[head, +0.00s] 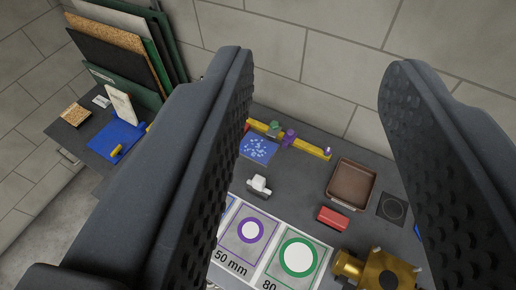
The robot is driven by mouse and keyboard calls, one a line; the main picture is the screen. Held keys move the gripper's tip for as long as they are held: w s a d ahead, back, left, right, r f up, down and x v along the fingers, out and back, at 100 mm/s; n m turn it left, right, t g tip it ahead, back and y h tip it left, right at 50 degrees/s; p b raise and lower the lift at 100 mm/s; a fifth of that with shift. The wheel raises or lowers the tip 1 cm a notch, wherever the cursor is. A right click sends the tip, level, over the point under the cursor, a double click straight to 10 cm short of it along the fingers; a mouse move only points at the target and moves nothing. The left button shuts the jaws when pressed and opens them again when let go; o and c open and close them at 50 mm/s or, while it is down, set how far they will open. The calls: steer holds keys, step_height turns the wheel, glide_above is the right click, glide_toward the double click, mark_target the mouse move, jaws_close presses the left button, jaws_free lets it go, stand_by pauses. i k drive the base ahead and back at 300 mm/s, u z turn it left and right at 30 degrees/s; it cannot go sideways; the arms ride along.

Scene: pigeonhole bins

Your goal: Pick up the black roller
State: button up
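My gripper (318,75) is open, with its two dark, studded fingers wide apart and nothing between the tips. It points over the dark workbench (295,178) toward the block wall. I cannot make out a black roller in this view. The fingers hide parts of the bench on the left and right. A brass-coloured fitting with a dark part (380,270) stands at the lower right, cut by the bottom edge.
A brown tray (335,203), red block (332,218), white piece (258,186) and blue speckled card (258,148) lie on the bench. A yellow rail (312,148) runs behind. Panels (112,62) lean at the left. Printed size cards (268,250) lie in front.

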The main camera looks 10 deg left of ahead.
mark_target(256, 187)
steer(key=k, duration=1.25)
steer(key=u, duration=0.25)
steer(key=i, duration=1.85)
steer(key=z, duration=0.65)
